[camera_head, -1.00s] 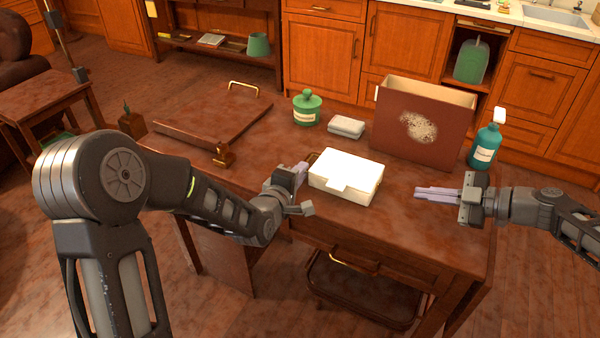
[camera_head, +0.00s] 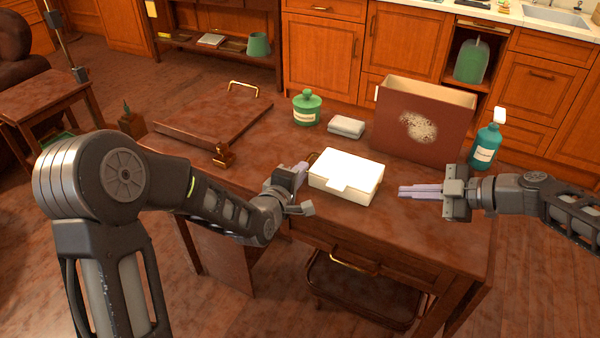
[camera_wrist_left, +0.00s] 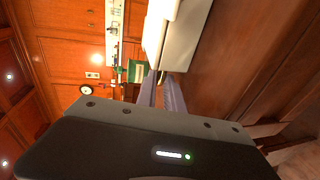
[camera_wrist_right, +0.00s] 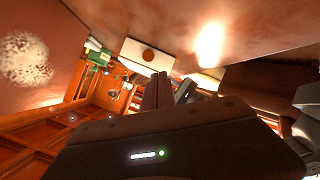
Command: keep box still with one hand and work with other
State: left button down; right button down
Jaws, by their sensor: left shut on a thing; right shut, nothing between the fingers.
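A white box (camera_head: 350,190) with a flat lid and a short front flap sits upright near the table's front edge. My left gripper (camera_head: 301,168) is at its left end, shut on the brass handle (camera_head: 312,156) there; the fingers hide most of the handle. The left wrist view shows the box side (camera_wrist_left: 185,42) beyond the fingertips. My right gripper (camera_head: 402,191) is shut and empty, a short gap right of the box, pointing at it. In the right wrist view the box end (camera_wrist_right: 133,46) shows a round brown spot.
The wooden table (camera_head: 270,155) carries a brown board with brass handle (camera_head: 215,112), a green lidded jar (camera_head: 307,108), a grey-white block (camera_head: 346,127), a large brown open box (camera_head: 435,125) and a teal spray bottle (camera_head: 486,147). The table between the white box and my right gripper is clear.

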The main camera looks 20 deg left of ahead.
aim_at(378, 187)
jog(key=shift+s+a+f+m+t+h, duration=0.1)
jog(key=shift+m+t+h, duration=0.2)
jog(key=shift+m, duration=0.25)
jog(key=shift+s+a+f+m+t+h, duration=0.1)
jog(key=shift+m+t+h, duration=0.15)
jog(key=shift+m, duration=0.3)
jog(key=d+f+m+t+h, duration=0.1)
jog(key=m, duration=0.2)
jog(key=d+f+m+h, duration=0.1)
jog(key=d+m, duration=0.1)
jog(key=m, duration=0.1)
jog(key=w+d+f+m+t+h, duration=0.1)
jog(key=d+m, duration=0.1)
jog(key=shift+w+d+f+m+t, duration=0.1)
jog(key=shift+f+m+t, duration=0.2)
jog(key=shift+m+t, duration=0.1)
jog(key=shift+w+d+f+m+t, duration=0.1)
jog(key=shift+w+d+m+t, duration=0.25)
jog(key=shift+m, duration=0.55)
jog(key=shift+w, duration=0.1)
jog(key=shift+a, duration=0.15)
jog(key=shift+w+a, duration=0.3)
jog(key=shift+a, duration=1.1)
jog(key=shift+w+a, duration=0.35)
jog(key=shift+a, duration=1.05)
jog(key=shift+w+a, duration=0.3)
jog(key=shift+a, duration=1.1)
